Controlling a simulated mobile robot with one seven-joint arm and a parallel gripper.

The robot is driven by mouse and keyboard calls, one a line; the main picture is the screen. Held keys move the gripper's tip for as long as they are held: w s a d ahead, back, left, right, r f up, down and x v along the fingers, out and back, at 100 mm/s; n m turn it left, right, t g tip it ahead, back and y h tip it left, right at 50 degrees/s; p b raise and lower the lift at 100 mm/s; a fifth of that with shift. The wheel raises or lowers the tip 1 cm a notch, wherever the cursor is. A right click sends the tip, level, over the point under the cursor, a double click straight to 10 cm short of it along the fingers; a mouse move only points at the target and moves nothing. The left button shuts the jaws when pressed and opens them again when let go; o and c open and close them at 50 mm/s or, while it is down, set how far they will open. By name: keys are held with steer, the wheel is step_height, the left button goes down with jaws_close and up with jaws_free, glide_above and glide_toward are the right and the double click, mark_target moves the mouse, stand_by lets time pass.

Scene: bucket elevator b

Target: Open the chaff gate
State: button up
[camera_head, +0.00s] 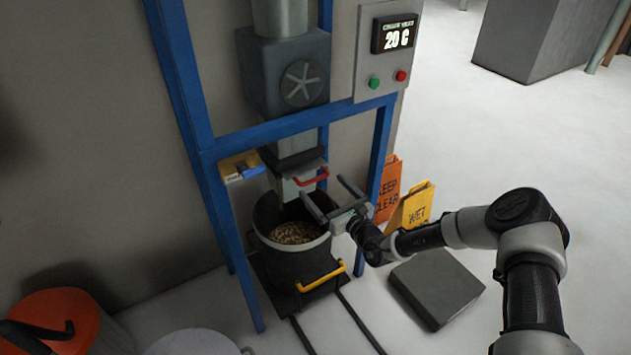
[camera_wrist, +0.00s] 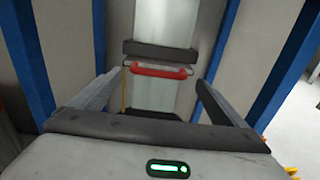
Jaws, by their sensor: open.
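The chaff gate's red handle (camera_head: 311,177) is on the front of the spout below the grey machine box. My gripper (camera_head: 324,198) is open and empty, just in front of and below the handle, above the bucket's rim. In the wrist view my gripper's two fingers (camera_wrist: 155,87) stand apart, one on each side of the handle. I see no clear contact with it.
A dark bucket (camera_head: 290,262) with grain stands under the spout, with a yellow handle (camera_head: 321,276) in front. A blue frame (camera_head: 300,122) surrounds the chute. Yellow and orange signs (camera_head: 409,207) and a grey block (camera_head: 436,287) are to the right.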

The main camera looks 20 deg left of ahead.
mark_target(317, 180)
steer(key=x, duration=0.5)
steer(key=shift+w+a+b, duration=0.2)
steer(key=shift+a+b, duration=0.1)
steer(key=shift+b, duration=0.05)
steer(key=c, duration=1.2)
steer(key=p+v, duration=0.5)
steer(key=v, duration=0.4)
steer(key=shift+s+d, duration=0.15)
steer(key=shift+d, duration=0.2)
steer(key=o, duration=1.2)
